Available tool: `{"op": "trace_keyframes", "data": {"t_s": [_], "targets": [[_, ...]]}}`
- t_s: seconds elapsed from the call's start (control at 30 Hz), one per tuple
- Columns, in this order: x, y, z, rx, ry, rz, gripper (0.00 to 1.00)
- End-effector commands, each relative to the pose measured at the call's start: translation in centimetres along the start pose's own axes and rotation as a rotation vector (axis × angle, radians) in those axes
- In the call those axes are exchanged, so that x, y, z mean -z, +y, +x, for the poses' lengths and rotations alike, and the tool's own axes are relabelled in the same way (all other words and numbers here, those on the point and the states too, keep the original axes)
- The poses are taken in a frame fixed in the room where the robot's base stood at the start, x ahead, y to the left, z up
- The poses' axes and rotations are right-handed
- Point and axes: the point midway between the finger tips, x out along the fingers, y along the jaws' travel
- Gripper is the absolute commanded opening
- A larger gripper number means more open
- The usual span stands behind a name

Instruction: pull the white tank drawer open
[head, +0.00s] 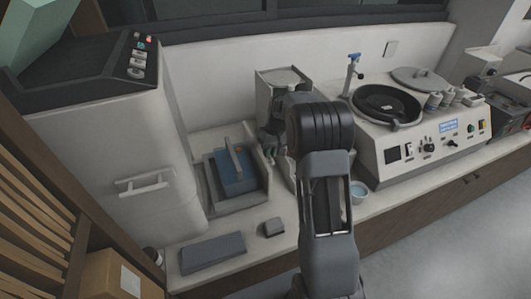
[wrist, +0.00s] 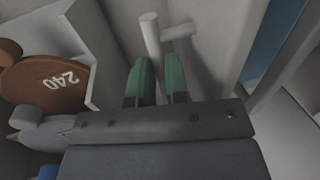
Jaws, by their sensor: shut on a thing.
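My gripper (wrist: 158,82) shows in the wrist view with two green fingers. The fingers are closed around the lower end of a white bar handle (wrist: 150,32). The handle stands off a pale, flat front (wrist: 205,60), which looks like the white tank drawer. In the head view my arm covers the fingertips and most of what they hold. A grey-white box-shaped unit (head: 282,78) shows just behind my wrist. I cannot tell from the head view how far the drawer stands out.
A brown disc marked 240 (wrist: 45,85) sits close left of my fingers. A blue block (head: 235,172) lies in a tray left of my arm. A polishing machine (head: 425,140) stands to the right, with a small cup (head: 358,192) before it. Open floor (head: 440,245) lies in front.

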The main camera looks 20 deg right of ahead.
Motion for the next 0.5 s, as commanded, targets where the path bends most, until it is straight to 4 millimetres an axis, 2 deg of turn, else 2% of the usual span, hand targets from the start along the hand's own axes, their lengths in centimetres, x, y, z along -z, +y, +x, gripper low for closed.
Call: {"op": "trace_keyframes", "data": {"t_s": [0.07,0.1,0.3,0.33,0.5], "targets": [[0.06,-0.03,-0.09,0.000,0.003,0.000,0.00],[0.07,-0.03,-0.09,0.000,0.003,0.000,0.18],[0.04,-0.04,-0.05,0.000,0.002,0.000,0.37],[0.04,-0.04,-0.04,0.000,0.002,0.000,0.40],[0.03,-0.04,-0.02,0.000,0.001,0.000,0.40]]}}
